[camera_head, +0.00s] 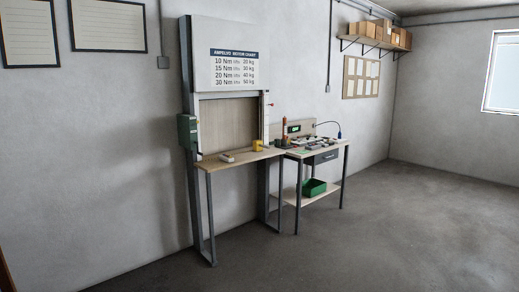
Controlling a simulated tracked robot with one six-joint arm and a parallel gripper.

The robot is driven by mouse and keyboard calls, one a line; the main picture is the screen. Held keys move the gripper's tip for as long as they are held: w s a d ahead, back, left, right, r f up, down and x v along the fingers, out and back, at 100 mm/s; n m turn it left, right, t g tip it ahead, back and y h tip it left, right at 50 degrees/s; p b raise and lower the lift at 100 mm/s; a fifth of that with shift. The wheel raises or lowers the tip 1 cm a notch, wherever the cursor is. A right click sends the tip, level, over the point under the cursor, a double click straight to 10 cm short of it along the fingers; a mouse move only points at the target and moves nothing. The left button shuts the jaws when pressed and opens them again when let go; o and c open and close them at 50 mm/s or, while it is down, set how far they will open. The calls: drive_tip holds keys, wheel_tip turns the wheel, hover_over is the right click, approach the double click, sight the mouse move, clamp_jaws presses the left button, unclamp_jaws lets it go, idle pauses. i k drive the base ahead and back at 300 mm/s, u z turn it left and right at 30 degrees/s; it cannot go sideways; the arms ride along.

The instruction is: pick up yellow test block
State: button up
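The yellow test block (256,146) is small in the head view. It appears to rest on the wooden top of the left bench (222,165), near that bench's right end. A small pale item (227,157) lies on the same top, to the left of the block. My gripper and arm are not in view, so their distance from the block does not show.
A workbench (325,150) with tools and a green bin (314,187) on its lower shelf adjoins on the right. A tall panel with a chart (234,67) and a green box (187,132) stand behind and left. The grey floor (340,250) in front is clear.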

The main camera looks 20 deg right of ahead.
sight(257, 145)
drive_tip(key=z, duration=0.2)
drive_tip(key=i, duration=0.75)
drive_tip(key=z, duration=0.35)
drive_tip(key=i, duration=0.95)
drive_tip(key=z, duration=0.3)
drive_tip(key=i, duration=2.75)
drive_tip(key=u, duration=0.6)
drive_tip(key=i, duration=0.8)
drive_tip(key=u, duration=0.6)
drive_tip(key=i, duration=0.75)
drive_tip(key=u, duration=0.3)
